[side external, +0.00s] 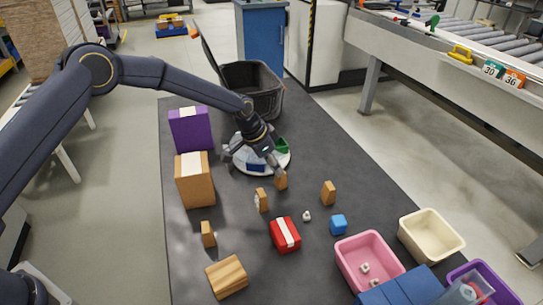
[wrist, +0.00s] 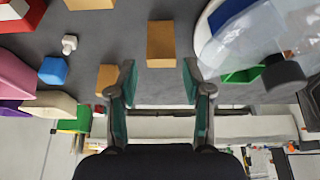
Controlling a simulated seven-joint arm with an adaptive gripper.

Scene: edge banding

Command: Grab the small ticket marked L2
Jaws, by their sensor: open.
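I cannot make out a ticket marked L2 in either view. Small tan blocks stand on the dark mat. In the side view one tan block (side external: 281,182) is by my gripper's right finger, another (side external: 262,201) is in front of it and a third (side external: 328,193) is to the right. My gripper (side external: 255,165) is over the round white plate's near side, open. In the wrist view its green-padded fingers (wrist: 159,82) are apart. A tan block (wrist: 161,43) shows between and beyond them, and another (wrist: 109,78) shows beside the left finger.
A red box (side external: 285,235), blue cube (side external: 338,224) and small white piece (side external: 307,216) lie nearby. Pink (side external: 350,248) and cream (side external: 423,225) bins are at right. Brown (side external: 195,190) and purple (side external: 184,137) boxes stand left of the plate (side external: 243,172). A black basket (side external: 262,98) is behind.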

